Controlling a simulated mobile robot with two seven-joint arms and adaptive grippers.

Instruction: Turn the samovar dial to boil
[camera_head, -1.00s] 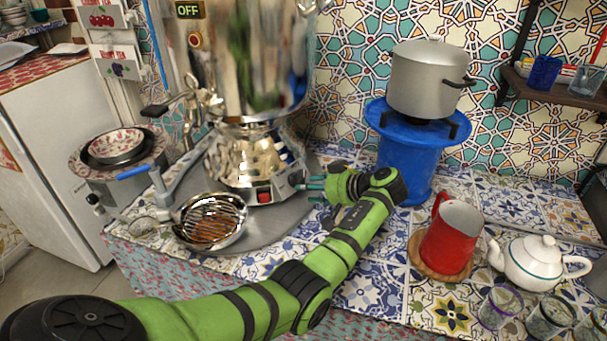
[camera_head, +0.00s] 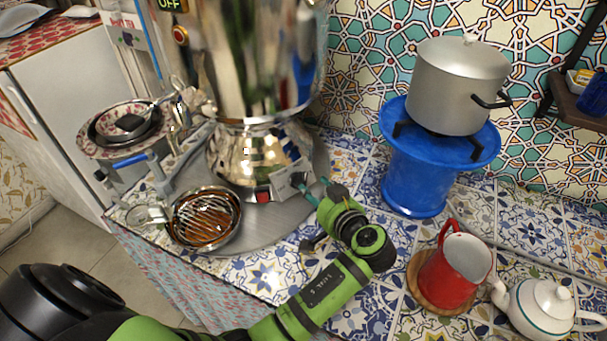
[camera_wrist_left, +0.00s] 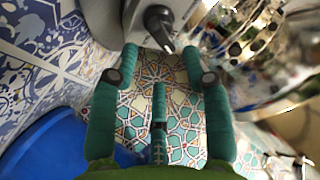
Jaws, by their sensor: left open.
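The shiny metal samovar (camera_head: 250,155) stands on a round grey tray (camera_head: 268,232) on the tiled counter. A small grey control panel (camera_head: 283,177) with a red switch (camera_head: 263,196) sits low on its front. The dial, a dark grey knob (camera_wrist_left: 158,22), shows on the light panel (camera_wrist_left: 130,18) at the top of the left wrist view. My left gripper (camera_head: 313,190) is at the panel's right side, and its teal fingers partly hide the dial in the head view. In the wrist view my left gripper (camera_wrist_left: 160,52) is open and empty, with its fingertips just short of the knob. My right gripper is not in view.
A blue stand (camera_head: 415,180) with a grey pot (camera_head: 455,85) is close to the right of my gripper. A red jug (camera_head: 452,272) and white teapot (camera_head: 540,308) are at lower right. A strainer pan (camera_head: 205,218) is at the tray's left front.

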